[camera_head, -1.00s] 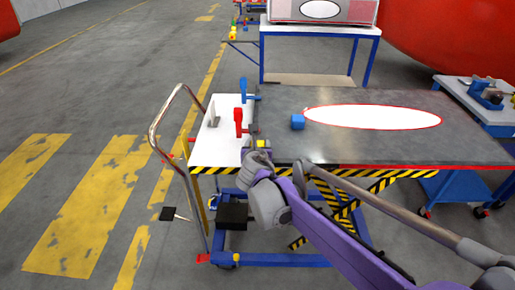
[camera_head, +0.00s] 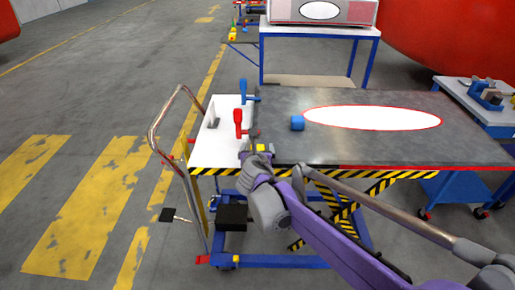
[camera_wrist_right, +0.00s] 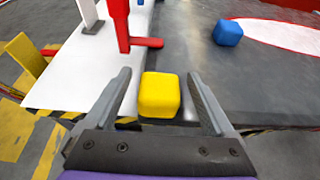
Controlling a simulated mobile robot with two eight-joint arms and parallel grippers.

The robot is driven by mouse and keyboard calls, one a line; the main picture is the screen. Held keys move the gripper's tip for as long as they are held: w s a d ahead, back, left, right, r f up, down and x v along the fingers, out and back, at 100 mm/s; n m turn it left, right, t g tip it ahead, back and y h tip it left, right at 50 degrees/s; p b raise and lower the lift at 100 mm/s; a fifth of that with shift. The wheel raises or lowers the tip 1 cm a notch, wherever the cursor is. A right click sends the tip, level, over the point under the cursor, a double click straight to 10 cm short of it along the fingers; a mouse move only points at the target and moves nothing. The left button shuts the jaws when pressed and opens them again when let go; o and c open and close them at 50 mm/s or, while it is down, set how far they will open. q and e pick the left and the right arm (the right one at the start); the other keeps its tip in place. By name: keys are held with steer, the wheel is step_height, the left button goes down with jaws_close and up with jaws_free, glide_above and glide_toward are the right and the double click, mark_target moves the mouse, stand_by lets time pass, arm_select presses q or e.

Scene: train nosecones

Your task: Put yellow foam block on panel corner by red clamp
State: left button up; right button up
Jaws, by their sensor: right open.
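The yellow foam block (camera_wrist_right: 160,95) sits on the near left corner of the dark panel (camera_wrist_right: 270,75), close to the red clamp (camera_wrist_right: 123,25). In the head view the yellow block (camera_head: 261,148) is partly hidden by my right gripper (camera_head: 257,158). The red clamp (camera_head: 239,122) stands upright at the panel's left edge. In the wrist view my right gripper (camera_wrist_right: 161,98) is open, with one finger on each side of the block and a gap visible at both sides. My left gripper is not in view.
A blue foam block (camera_head: 297,123) lies on the panel (camera_head: 400,152) near the white oval. A blue clamp (camera_head: 244,90) stands behind the red one. The white cart top (camera_head: 212,150) is left of the panel. A trolley handle (camera_head: 155,130) rises at the left.

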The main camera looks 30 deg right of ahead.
steer(key=p+v, duration=0.1)
steer(key=v, duration=1.1)
steer(key=s+a+f+m+g+y, duration=0.3)
steer(key=s+f+m, duration=0.6)
steer(key=m, duration=0.5)
steer(key=s+a+f+m+g+y, duration=0.3)
steer(key=s+a+f+m, duration=0.3)
steer(key=s+f+m, duration=0.3)
steer(key=s+m+y, duration=0.1)
steer(key=s+m, duration=0.2)
steer(key=m, duration=0.3)
steer(key=shift+s+f+m, duration=0.2)
steer(key=shift+f+m, duration=0.1)
steer(key=shift+f, duration=0.05)
